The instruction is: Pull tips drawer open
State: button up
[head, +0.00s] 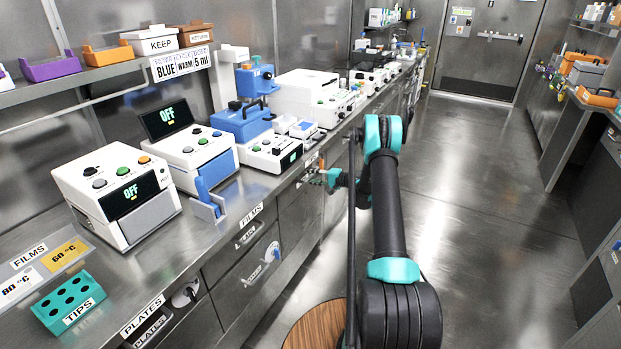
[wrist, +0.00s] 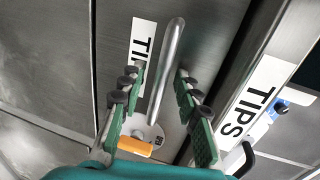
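In the wrist view, the tips drawer front (wrist: 118,40) carries a white label, partly hidden, of which "TI" shows. Its metal bar handle (wrist: 170,62) runs lengthwise between the fingers. A second label (wrist: 250,103) reading "TIPS" is on the counter edge beside it. My gripper (wrist: 160,74) is open, with one green finger on each side of the handle and a visible gap to the bar on both sides. In the head view my gripper (head: 322,179) is at the drawer fronts below the counter edge; the handle there is too small to make out.
The counter (head: 215,243) holds several instruments and a teal tips rack (head: 66,303). Films drawers (head: 243,277) and plates drawers (head: 155,332) are nearer along the same front. The aisle floor (head: 470,200) to the right is clear. A bench (head: 575,110) lines the right side.

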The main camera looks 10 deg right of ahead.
jog(key=shift+w+a, duration=0.1)
jog(key=shift+c, duration=0.6)
grip_shut()
